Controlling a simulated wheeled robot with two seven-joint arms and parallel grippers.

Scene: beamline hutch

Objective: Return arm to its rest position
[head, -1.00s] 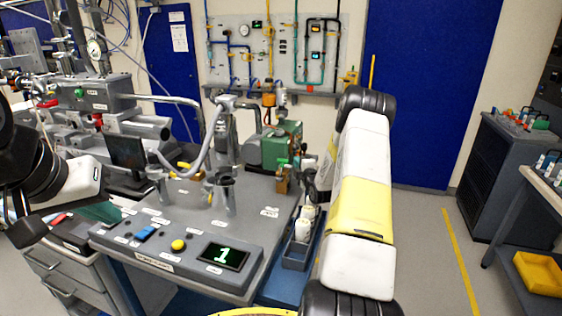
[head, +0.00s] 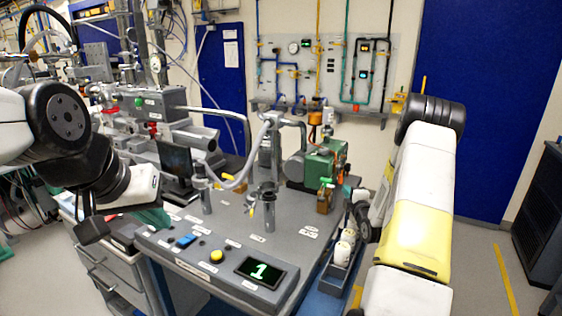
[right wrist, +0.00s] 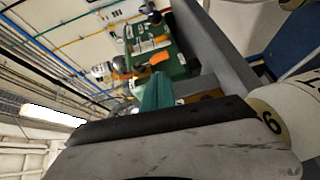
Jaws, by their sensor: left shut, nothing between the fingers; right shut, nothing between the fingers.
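My left arm comes in from the left in the head view. Its dark gripper (head: 92,230) is shut and empty, over the left front side of the grey bench near the drawer unit. My right arm (head: 412,220), white and yellow, rises at the right and folds down behind itself. Its dark gripper (head: 363,224) is mostly hidden by the arm, close to the white bottles (head: 345,246) in a tray; it is shut and empty. In the right wrist view a white bottle marked 6 (right wrist: 266,118) is close at the right. Whether anything touches it I cannot tell.
The grey bench panel with a green digit display (head: 266,270) fills the middle front. A metal funnel-topped cylinder (head: 268,208), a hose and a green pump (head: 325,160) stand on it. A drawer unit (head: 115,270) stands at left. Floor right of my right arm is clear.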

